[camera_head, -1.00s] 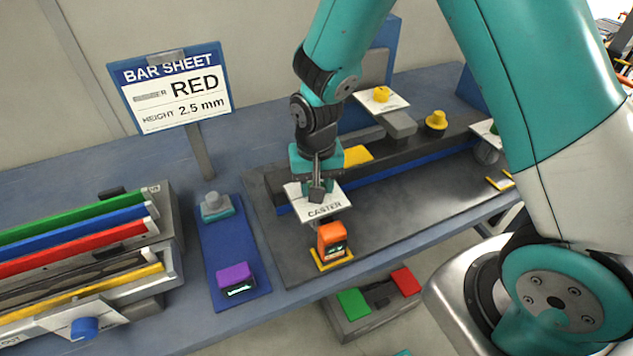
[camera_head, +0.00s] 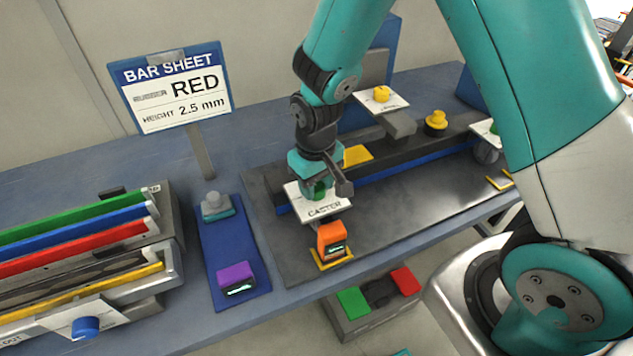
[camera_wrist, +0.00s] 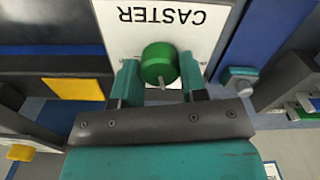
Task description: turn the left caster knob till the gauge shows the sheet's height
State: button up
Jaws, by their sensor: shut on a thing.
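The green left caster knob (camera_wrist: 158,64) stands on a white plate marked CASTER (camera_head: 322,209). My gripper (camera_wrist: 158,82) is shut on the knob, one finger on each side of it in the wrist view. In the head view my gripper (camera_head: 321,188) covers part of the knob. An orange gauge (camera_head: 331,238) with a small dark display sits in front of the plate; its digits are too small to read. The bar sheet (camera_head: 176,88) reads RED, height 2.5 mm.
A purple device (camera_head: 236,278) with a display sits on a blue mat (camera_head: 222,240). A rack of coloured bars (camera_head: 80,240) stands at the left. A yellow knob (camera_head: 381,94) on a white plate and a yellow peg (camera_head: 435,121) lie behind to the right. The dark bench surface (camera_head: 400,205) right of the gauge is clear.

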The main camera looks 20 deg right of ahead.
aim_at(317, 186)
jog(key=o, duration=0.9)
notch_tip(317, 186, up, 17)
jog(key=shift+r+b, duration=0.2)
jog(key=shift+b, duration=0.4)
jog(key=shift+s, duration=0.1)
jog(key=s+a+r+n+y, duration=0.1)
jog(key=s, duration=0.5)
jog(key=s+a+r+n+y, duration=0.1)
jog(key=s+a+n, duration=0.1)
jog(key=s, duration=0.4)
jog(key=s+a+r+n+y, duration=0.1)
jog(key=s+y, duration=0.1)
jog(key=s, duration=0.4)
jog(key=shift+s+a+r+n, duration=0.2)
jog(key=shift+a+r+n, duration=0.1)
jog(key=shift+r, duration=0.05)
